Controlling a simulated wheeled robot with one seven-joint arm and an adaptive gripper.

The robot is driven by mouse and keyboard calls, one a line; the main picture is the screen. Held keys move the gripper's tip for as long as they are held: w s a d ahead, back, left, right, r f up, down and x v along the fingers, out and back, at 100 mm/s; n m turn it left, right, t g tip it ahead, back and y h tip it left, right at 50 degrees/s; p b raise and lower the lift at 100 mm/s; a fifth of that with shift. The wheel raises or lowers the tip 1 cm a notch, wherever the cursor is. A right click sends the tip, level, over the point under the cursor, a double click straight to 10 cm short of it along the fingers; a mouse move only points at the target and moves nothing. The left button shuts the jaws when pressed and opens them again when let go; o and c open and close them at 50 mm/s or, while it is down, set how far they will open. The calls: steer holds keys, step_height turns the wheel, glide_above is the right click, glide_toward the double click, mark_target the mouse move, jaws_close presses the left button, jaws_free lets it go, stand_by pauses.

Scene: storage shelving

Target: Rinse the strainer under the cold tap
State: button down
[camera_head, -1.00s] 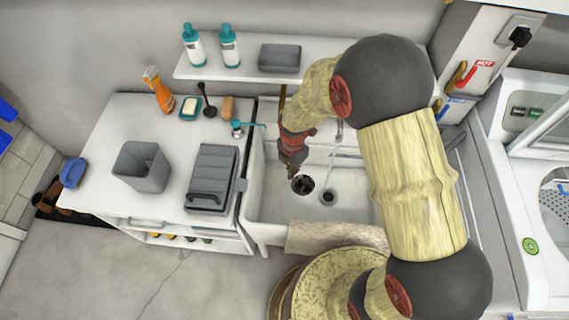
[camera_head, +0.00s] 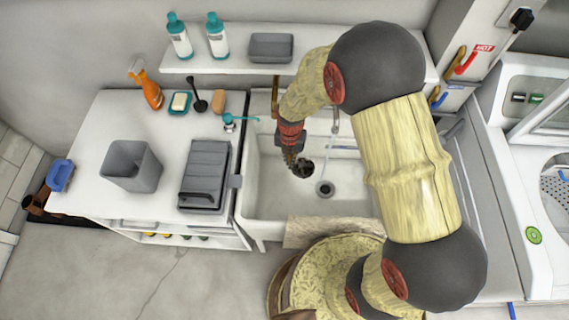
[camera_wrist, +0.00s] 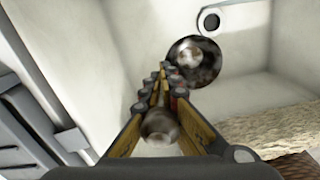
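The strainer (camera_head: 303,168) is a small, round, dark metal piece held above the sink basin. In the wrist view the strainer (camera_wrist: 195,60) sits at the tips of my gripper (camera_wrist: 168,76), whose fingers are closed together on its near edge. In the head view my gripper (camera_head: 292,158) points down into the left half of the white sink (camera_head: 262,202). A thin stream of water (camera_head: 331,153) falls from the tap to the drain (camera_head: 325,188), just right of the strainer and apart from it. A blue lever (camera_head: 436,98) and a red lever marked HOT (camera_head: 466,62) are on the right wall.
The counter left of the sink holds a grey bin (camera_head: 131,168), a grey box (camera_head: 205,175) and an orange spray bottle (camera_head: 150,88). A shelf (camera_head: 325,68) with two bottles and a grey tray crosses behind the sink. A towel (camera_head: 322,232) hangs over the front edge.

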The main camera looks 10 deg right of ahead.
steer(key=w+d+f+b, duration=0.2)
steer(key=w+d, duration=0.3)
steer(key=d, duration=0.3)
steer(key=shift+w, duration=0.25)
steer(key=shift+d, duration=0.1)
stand_by(0.5)
steer(key=shift+s+d, duration=0.1)
steer(key=shift+s, duration=0.05)
steer(key=shift+s+d, duration=0.25)
steer(key=shift+s, duration=0.1)
steer(key=shift+w+a, duration=0.1)
steer(key=shift+w, duration=0.05)
stand_by(0.4)
steer(key=shift+w+a, duration=0.25)
steer(key=shift+w, duration=0.1)
